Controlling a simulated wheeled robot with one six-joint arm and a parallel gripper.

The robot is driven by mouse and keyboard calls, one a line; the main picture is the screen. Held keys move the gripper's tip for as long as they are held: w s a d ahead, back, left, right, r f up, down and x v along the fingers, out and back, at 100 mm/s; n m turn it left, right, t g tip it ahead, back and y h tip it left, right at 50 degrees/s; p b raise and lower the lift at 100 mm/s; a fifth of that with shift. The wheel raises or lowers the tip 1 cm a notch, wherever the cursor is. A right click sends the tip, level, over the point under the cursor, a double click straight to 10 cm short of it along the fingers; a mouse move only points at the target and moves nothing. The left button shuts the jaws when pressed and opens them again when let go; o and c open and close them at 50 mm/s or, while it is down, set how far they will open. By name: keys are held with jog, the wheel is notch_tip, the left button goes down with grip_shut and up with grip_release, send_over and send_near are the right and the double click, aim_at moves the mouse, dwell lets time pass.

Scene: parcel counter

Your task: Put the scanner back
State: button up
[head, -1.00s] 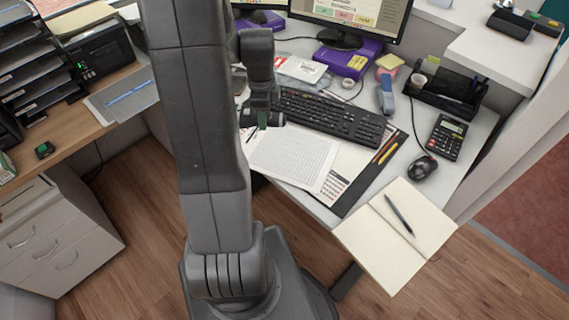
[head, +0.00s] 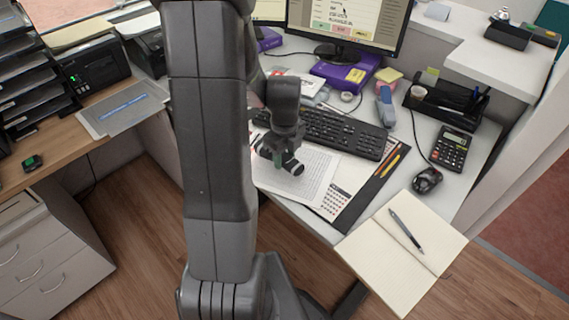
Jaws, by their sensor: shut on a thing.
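My gripper (head: 280,156) is over the white paper pad in front of the keyboard, at the middle of the desk. It is shut on a small dark thing with a pale end (head: 293,166), which I take to be the scanner; its shape is mostly hidden by the fingers. I cannot make out a scanner holder for certain.
The keyboard (head: 345,134) lies behind the gripper. A grey-blue upright object (head: 385,108), a black organizer (head: 450,100), a calculator (head: 449,148) and a mouse (head: 427,180) stand to the right. An open notebook (head: 385,262) lies at the front. A small black-and-green device (head: 32,162) sits on the left desk.

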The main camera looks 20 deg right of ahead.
aim_at(285, 157)
jog(key=shift+f, duration=1.5)
jog(key=shift+f, duration=0.1)
jog(key=shift+f+b, duration=0.15)
jog(key=shift+b, duration=0.15)
jog(key=o, duration=1.1)
notch_tip(285, 157, up, 12)
jog(key=shift+r+p, duration=0.25)
jog(key=shift+p, duration=0.65)
